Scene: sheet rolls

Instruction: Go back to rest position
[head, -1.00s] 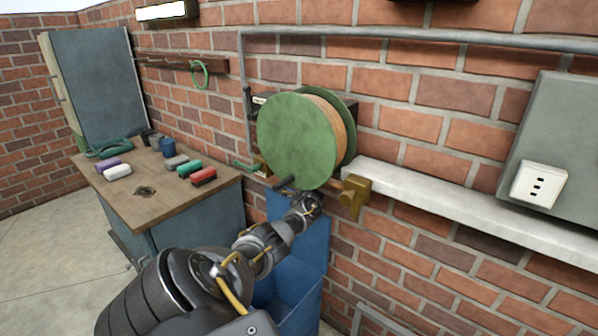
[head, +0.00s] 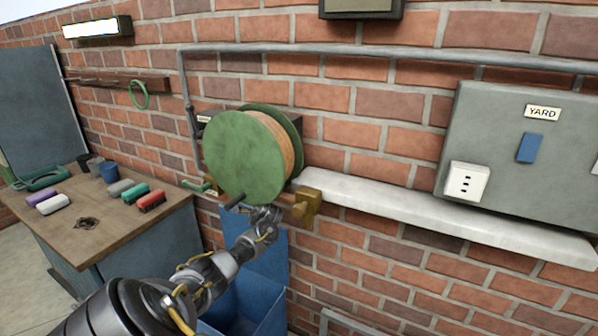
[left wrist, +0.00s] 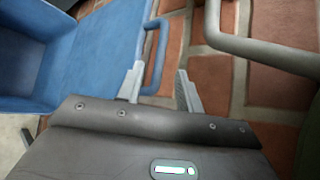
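My left arm comes in from the lower left of the head view and ends just under the green reel (head: 243,158), in front of the blue bin (head: 262,290). Its fingers cannot be made out there. In the left wrist view my left gripper (left wrist: 160,88) has its two grey fingers apart with nothing held. The blue bin's wall (left wrist: 95,45) and its loop handle (left wrist: 157,60) show beyond the fingers. My right gripper is in no view.
A white ledge (head: 420,212) runs along the brick wall, right of a brass block (head: 307,203). A grey cabinet (head: 540,150) hangs above it. A grey pipe (left wrist: 270,50) is close to the gripper.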

